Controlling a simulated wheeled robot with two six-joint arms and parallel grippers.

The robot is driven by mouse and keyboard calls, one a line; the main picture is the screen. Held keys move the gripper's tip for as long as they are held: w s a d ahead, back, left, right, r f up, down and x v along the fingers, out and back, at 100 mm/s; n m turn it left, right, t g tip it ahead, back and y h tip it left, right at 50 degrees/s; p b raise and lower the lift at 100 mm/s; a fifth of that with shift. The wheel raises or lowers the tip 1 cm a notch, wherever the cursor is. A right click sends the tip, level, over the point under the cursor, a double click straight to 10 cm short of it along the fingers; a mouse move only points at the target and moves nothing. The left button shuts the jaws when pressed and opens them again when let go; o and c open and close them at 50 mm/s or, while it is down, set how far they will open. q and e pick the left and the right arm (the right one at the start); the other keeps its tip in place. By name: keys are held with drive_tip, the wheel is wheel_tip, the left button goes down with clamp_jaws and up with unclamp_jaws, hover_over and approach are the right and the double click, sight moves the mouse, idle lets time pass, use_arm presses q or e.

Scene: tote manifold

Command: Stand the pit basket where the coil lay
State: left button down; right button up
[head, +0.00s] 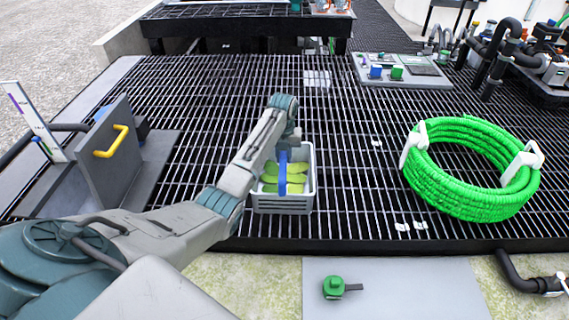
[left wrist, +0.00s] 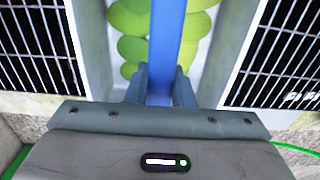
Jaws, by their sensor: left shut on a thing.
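The pit basket (head: 283,204) is a light grey crate with a blue handle (head: 282,175) and yellow-green pieces inside. It is over the dark grating near its front edge, in the middle of the head view; whether it touches the grating is not clear. My left gripper (head: 287,148) is above it, shut on the blue handle, which also runs between the fingers in the left wrist view (left wrist: 160,88). The green coil (head: 470,190), held by white clips, lies on the grating at the right, apart from the basket. My right gripper is not in view.
A grey upright plate with a yellow handle (head: 112,143) stands at the left. A grey panel with blue and green blocks (head: 402,71) lies at the back right, near dark pipes (head: 497,62). A green valve-like part (head: 337,287) sits on the grey slab in front. Grating between basket and coil is mostly clear.

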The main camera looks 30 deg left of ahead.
use_arm(q)
drive_tip(key=shift+w+f, duration=0.15)
drive_tip(key=shift+w, duration=0.1)
drive_tip(key=shift+f, duration=1.6)
drive_tip(key=c, duration=1.3)
unclamp_jaws()
drive_tip(key=shift+f, duration=0.1)
drive_tip(key=shift+o, duration=0.2)
wheel_tip(320, 180, up, 12)
drive_tip(key=shift+r, duration=0.15)
